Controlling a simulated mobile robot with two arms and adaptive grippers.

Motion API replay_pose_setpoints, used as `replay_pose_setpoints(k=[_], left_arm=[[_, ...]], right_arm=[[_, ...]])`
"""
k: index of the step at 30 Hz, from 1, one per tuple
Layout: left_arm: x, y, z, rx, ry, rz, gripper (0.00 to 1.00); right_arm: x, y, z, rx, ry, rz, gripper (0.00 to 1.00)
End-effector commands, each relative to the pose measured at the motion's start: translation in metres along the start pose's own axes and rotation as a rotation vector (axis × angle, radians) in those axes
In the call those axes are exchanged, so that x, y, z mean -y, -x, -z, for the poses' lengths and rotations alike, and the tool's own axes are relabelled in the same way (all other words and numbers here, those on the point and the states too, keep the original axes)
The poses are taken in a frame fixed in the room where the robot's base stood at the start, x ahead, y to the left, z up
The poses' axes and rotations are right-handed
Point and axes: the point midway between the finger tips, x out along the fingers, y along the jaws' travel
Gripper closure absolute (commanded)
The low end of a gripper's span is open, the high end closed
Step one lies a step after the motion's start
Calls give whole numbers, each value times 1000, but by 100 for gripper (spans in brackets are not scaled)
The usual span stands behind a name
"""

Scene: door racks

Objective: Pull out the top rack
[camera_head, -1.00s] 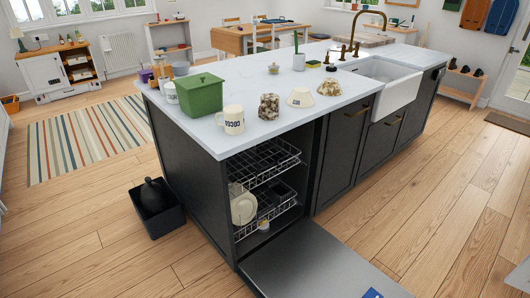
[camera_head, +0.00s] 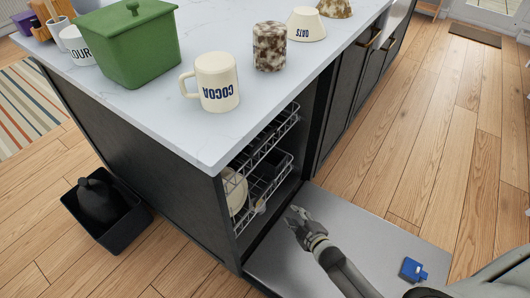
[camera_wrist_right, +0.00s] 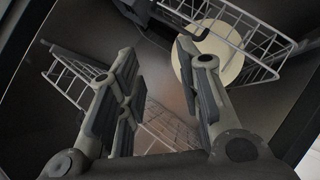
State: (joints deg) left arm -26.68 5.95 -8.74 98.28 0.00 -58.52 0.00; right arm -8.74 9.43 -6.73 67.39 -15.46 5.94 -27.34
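The top rack (camera_head: 272,142) is a wire rack inside the open dishwasher under the counter. It appears inside the cabinet and looks empty. The lower rack (camera_head: 273,180) sits beneath it with a cream plate (camera_head: 236,194) in it. My right gripper (camera_head: 294,217) is over the lowered door, in front of the opening and lower in the picture than both racks. In the right wrist view its fingers (camera_wrist_right: 157,55) are apart with nothing between them. That view also shows the plate (camera_wrist_right: 212,54) and wire racking, with no clear contact. My left gripper is not in view.
The lowered dishwasher door (camera_head: 335,245) carries a blue item (camera_head: 413,270). The counter above holds a green box (camera_head: 130,45), a cocoa mug (camera_head: 217,82) and other pots. A black bin (camera_head: 105,215) stands on the floor at left. Wooden floor at right is clear.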

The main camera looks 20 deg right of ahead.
Motion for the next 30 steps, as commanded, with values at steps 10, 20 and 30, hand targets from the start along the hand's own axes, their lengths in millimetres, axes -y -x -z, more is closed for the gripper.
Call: replay_pose_setpoints(k=[10,20,30], left_arm=[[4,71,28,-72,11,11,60],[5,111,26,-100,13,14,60],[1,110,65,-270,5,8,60]], right_arm=[[-116,-30,97,-318,446,-401,67],[-154,-18,137,-398,605,-552,67],[-174,-60,165,-398,606,-553,67]])
